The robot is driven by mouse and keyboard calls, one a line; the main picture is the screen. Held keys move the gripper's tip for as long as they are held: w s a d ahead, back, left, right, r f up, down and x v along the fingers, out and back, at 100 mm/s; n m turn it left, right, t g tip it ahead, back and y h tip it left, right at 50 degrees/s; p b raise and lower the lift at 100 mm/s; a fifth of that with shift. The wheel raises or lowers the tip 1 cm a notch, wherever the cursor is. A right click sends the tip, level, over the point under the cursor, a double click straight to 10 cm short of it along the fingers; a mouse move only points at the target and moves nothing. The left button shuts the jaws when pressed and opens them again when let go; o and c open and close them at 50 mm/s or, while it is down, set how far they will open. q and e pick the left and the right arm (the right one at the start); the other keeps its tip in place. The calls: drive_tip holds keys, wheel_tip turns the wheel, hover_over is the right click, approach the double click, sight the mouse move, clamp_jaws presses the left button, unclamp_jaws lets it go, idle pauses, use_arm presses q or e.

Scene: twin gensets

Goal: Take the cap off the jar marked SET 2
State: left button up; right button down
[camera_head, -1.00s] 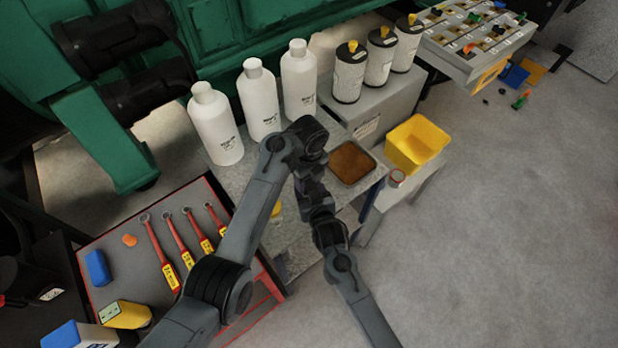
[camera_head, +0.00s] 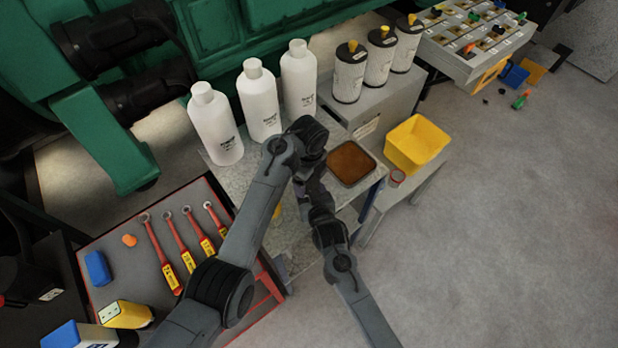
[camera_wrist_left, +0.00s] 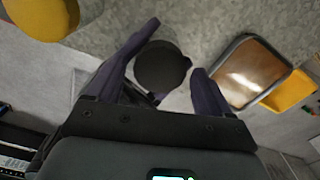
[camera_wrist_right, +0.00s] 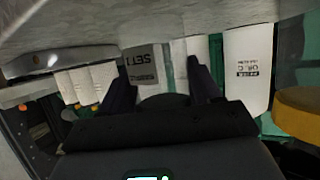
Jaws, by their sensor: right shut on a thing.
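A grey-labelled jar (camera_wrist_right: 143,66) stands between the fingers of my right gripper (camera_wrist_right: 160,88), which is shut on it. Its label seems to read SET 1, not SET 2. A round dark cap (camera_wrist_left: 162,67) shows from above in the left wrist view, between the spread fingers of my left gripper (camera_wrist_left: 172,78). A gap shows between the cap and the right-hand finger. In the head view the left gripper (camera_head: 312,183) points down over the grey bench, and the arms hide the jar and the right gripper.
A yellow-topped round thing (camera_wrist_left: 40,14) stands close by. A brown-filled tray (camera_head: 351,163) and a yellow bin (camera_head: 416,145) are to the right. White bottles (camera_head: 259,100) and filters (camera_head: 349,72) stand behind. Wrenches (camera_head: 178,243) lie at left.

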use_arm(q)
drive_tip(key=shift+r, duration=2.3)
use_arm(e)
drive_tip(key=shift+c, duration=0.8)
unclamp_jaws()
use_arm(q)
drive_tip(key=shift+r+p, duration=0.85)
drive_tip(key=shift+p, duration=0.05)
use_arm(e)
drive_tip(key=v, duration=1)
drive_tip(key=shift+s+r, duration=0.15)
drive_tip(key=shift+s, duration=0.2)
